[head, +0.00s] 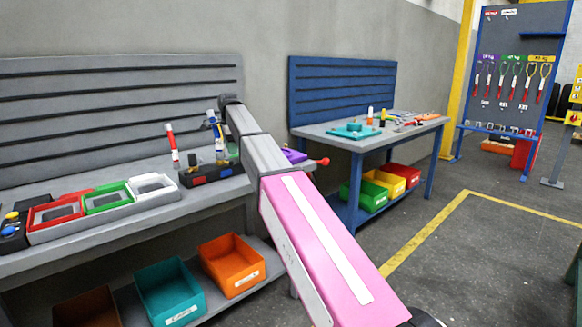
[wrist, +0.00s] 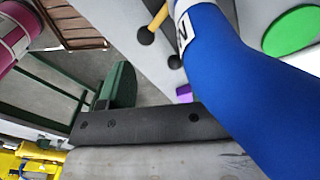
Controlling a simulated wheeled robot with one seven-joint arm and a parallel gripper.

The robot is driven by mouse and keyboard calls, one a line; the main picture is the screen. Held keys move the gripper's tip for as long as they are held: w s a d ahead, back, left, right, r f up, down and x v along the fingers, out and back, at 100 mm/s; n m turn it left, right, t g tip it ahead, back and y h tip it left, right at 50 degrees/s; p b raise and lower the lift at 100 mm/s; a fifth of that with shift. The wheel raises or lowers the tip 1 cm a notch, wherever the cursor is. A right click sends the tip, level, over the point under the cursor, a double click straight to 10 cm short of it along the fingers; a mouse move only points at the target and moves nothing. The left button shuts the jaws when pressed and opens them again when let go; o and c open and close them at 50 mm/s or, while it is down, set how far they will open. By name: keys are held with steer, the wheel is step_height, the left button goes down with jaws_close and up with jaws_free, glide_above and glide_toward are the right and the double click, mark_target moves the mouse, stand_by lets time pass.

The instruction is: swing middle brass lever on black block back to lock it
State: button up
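The black block (head: 212,174) sits on the grey workbench at the left, with red and blue patches on its front. A blue tube with a white band (head: 217,141) rises at the block, slightly tilted. A large blue tube (wrist: 222,75) also fills the right of the wrist view, very close to the camera. My arm reaches over the block in the head view. My gripper's fingertips are not clear in either view.
A red-and-white tube (head: 172,146) stands left of the block. Red, green and white trays (head: 107,201) lie further left. A purple part (head: 294,156) and a red knob (head: 322,162) are right of my arm. Teal (head: 170,293) and orange bins (head: 231,264) are below.

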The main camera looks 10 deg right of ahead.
step_height(320, 180, up, 6)
steer(key=d+f+n+t, duration=0.1)
steer(key=d+f, duration=0.6)
steer(key=d, duration=0.5)
steer(key=s+d+f+n+t, duration=0.1)
steer(key=d+f, duration=0.7)
steer(key=d, duration=0.4)
steer(key=shift+f+n, duration=0.25)
steer(key=shift+n, duration=0.05)
